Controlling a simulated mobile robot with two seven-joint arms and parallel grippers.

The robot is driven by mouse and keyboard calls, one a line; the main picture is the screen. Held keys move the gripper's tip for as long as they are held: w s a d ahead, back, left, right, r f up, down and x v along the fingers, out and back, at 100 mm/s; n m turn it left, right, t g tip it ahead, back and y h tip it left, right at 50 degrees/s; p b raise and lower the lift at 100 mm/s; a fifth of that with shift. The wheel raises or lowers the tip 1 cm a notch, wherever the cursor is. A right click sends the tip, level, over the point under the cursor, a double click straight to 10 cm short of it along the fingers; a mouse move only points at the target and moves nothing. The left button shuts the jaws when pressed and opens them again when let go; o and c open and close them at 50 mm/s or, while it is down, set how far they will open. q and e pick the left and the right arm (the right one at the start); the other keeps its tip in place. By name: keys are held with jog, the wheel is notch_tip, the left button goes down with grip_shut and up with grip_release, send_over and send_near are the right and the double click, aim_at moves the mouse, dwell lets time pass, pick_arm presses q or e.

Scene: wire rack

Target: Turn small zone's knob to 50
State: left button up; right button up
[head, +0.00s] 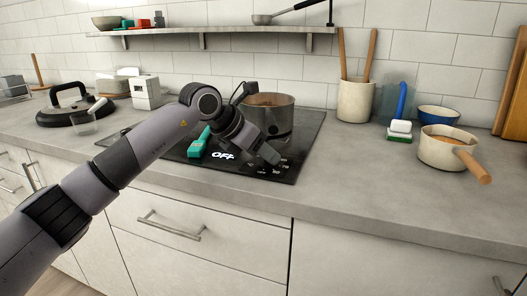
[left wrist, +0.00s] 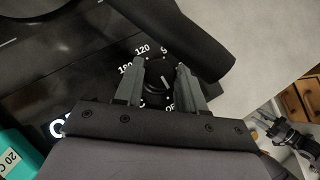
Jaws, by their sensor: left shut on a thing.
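A dark round knob (left wrist: 157,80) sits on the black cooktop panel (left wrist: 85,62). My left gripper (left wrist: 160,88) is shut on the knob, one grey finger on each side. In the head view my left gripper (head: 268,156) reaches down to the front right of the cooktop (head: 300,147) and hides the knob.
A grey pot (head: 277,118) stands on the cooktop behind my gripper. A thick dark bar (left wrist: 185,35) passes close beyond the fingers. A teal object (head: 198,146) lies left of the large OFF lettering.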

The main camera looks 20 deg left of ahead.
pick_arm(q)
jog(key=n+y, duration=0.1)
jog(key=n+t+y+b, duration=0.1)
jog(key=n, duration=0.1)
jog(key=shift+s+d+f+b, duration=0.1)
jog(key=shift+d+b, duration=0.1)
jog(key=shift+b, duration=0.1)
jog(key=n+y+b, duration=0.2)
jog(key=n+y, duration=0.1)
jog(key=n, duration=0.1)
jog(key=shift+d+t, duration=0.15)
jog(key=shift+t, duration=0.25)
jog(key=shift+n+y+b, duration=0.3)
jog(key=shift+n+y, duration=0.3)
jog(key=shift+n, duration=0.1)
pick_arm(e)
jog(key=shift+w+a+f, duration=0.15)
jog(key=shift+a+f, duration=0.05)
jog(key=shift+f, duration=0.5)
jog(key=shift+w+a+f, duration=0.15)
jog(key=shift+a+f, duration=0.05)
jog(key=shift+f, duration=0.5)
pick_arm(q)
jog(key=o, duration=1.1)
jog(key=shift+c, duration=0.2)
jog(key=v, duration=0.7)
jog(key=shift+s, duration=0.1)
pick_arm(e)
jog(key=shift+s+d+f, duration=0.1)
jog(key=shift+s+d, duration=0.05)
